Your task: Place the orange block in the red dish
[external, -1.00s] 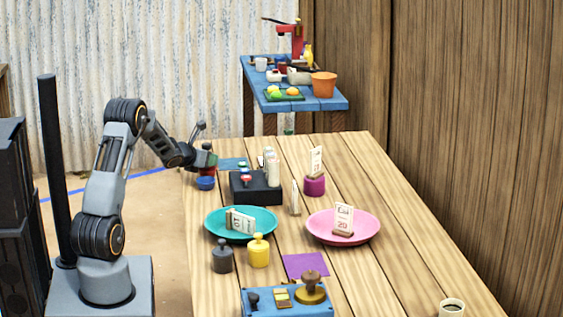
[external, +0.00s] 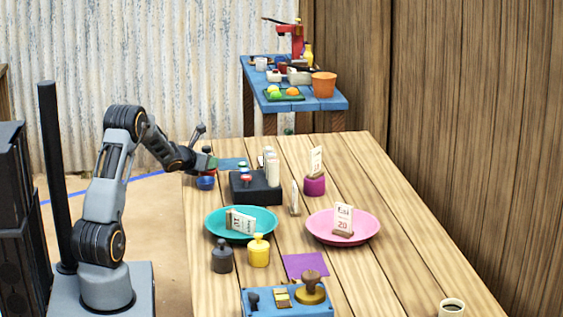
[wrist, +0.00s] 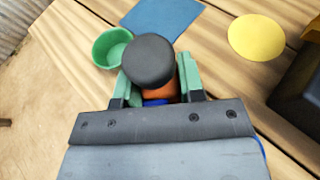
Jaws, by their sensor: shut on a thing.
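The orange block (wrist: 160,91) shows between the green fingers of my gripper (wrist: 154,93) in the wrist view, and the gripper is shut on it. A dark round knob (wrist: 148,61) covers much of the block there. A blue patch (wrist: 155,102) shows just below the block. In the external view my gripper (external: 208,163) is at the far left corner of the table, above a small blue dish (external: 205,183). A small red patch shows between them; I cannot tell whether it is the block or a dish. I see no clearly red dish.
A green bowl (wrist: 110,47), a blue mat (wrist: 160,18) and a yellow disc (wrist: 256,37) lie near the gripper. A black box (external: 255,190) stands to its right. A teal dish (external: 214,226) and a pink dish (external: 368,231), both holding cards, are nearer the camera.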

